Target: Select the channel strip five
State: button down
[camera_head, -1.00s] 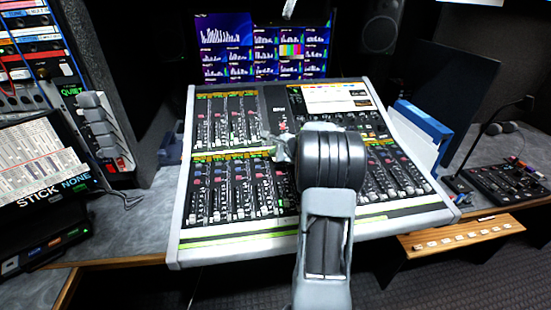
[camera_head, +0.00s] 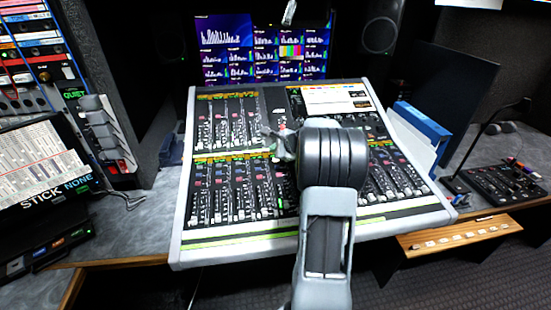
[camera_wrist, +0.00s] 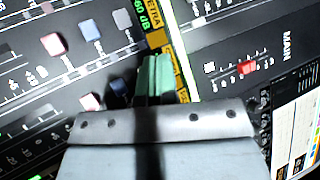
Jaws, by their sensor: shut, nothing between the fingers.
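The mixing console (camera_head: 178,225) fills the middle of the head view, with an upper and a lower bank of channel strips (camera_head: 235,190). The strips carry faders, small buttons and lit yellow-green labels. My gripper (camera_head: 270,138) is over the console, near the gap between the upper-left bank and the middle section. In the wrist view its green fingertips (camera_wrist: 155,72) are together and empty, close above the panel. A red button (camera_wrist: 53,44) and blue buttons (camera_wrist: 91,102) lie left of the tips. I cannot tell which strip is number five or whether the tips touch the panel.
Monitors (camera_head: 265,50) stand behind the console, with a speaker (camera_head: 383,25) to their right. A blue binder (camera_head: 423,120) leans at the console's right side. A small mixer (camera_head: 505,183) is on the right desk. A rack and a screen (camera_head: 40,160) stand left.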

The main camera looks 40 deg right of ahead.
aim_at(276, 164)
jog(key=r, duration=0.1)
jog(key=r+p, duration=0.2)
jog(key=shift+s+a+r, duration=0.15)
jog(key=shift+s+r, duration=0.1)
jog(key=shift+r, duration=0.1)
dwell(0.7)
jog(key=s+f+n, duration=0.1)
jog(key=s+a+f+n+g, duration=0.2)
jog(key=shift+s+f+y, duration=0.1)
jog(key=shift+f+y, duration=0.2)
jog(key=s+a+n+g, duration=0.1)
jog(key=s+a+n, duration=0.1)
jog(key=s+a+n+g+p, duration=0.1)
jog(key=s+a+n, duration=0.1)
jog(key=s+a+n+g, duration=0.1)
jog(key=a+n, duration=0.1)
jog(key=shift+s+a+r, duration=0.25)
jog(key=shift+s+a, duration=0.15)
jog(key=s+a+r+n+g+h+p, duration=0.1)
jog(key=s+a+r+n+p, duration=0.4)
jog(key=s+a+r+n, duration=0.5)
jog(key=s+a+n+h, duration=0.1)
jog(key=s+a+n, duration=0.3)
jog(key=a, duration=0.3)
jog(key=shift+s+a+r+n+g+h, duration=0.15)
jog(key=shift+s+a+n+g+h, duration=0.2)
jog(key=shift+s, duration=0.4)
